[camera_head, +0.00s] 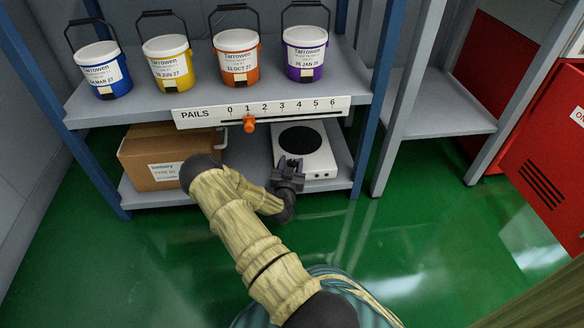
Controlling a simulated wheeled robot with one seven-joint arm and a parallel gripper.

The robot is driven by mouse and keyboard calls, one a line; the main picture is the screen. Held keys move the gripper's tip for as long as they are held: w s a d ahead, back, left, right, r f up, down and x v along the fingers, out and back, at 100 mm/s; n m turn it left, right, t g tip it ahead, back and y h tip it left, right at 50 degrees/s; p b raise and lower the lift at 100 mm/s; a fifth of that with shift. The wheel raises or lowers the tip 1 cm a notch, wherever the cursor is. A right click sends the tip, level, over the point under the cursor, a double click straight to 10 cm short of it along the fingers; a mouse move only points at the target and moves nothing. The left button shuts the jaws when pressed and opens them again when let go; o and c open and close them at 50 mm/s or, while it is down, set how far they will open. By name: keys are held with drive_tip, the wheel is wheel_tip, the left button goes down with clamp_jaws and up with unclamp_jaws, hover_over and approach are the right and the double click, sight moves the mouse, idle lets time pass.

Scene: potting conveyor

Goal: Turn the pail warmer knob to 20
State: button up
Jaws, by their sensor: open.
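The pail warmer (318,160) is a white, flat unit with a round black plate on the lower shelf. Its knob and any scale for it cannot be made out; my gripper covers part of the front left of the unit. My gripper (289,163) is dark and open. In the picture it overlaps the warmer's front left corner; whether it touches anything there cannot be told.
Several lidded pails, one of them purple (305,62), stand on the upper shelf. Its front strip (205,115), marked PAILS 0 to 6, has an orange pointer (249,124) near 1. A cardboard box (150,150) sits left of the warmer. Green floor (420,240) is clear at right.

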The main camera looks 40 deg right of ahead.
drive_tip(key=shift+w+d, duration=0.25)
drive_tip(key=c, duration=1)
drive_tip(key=shift+o, duration=0.2)
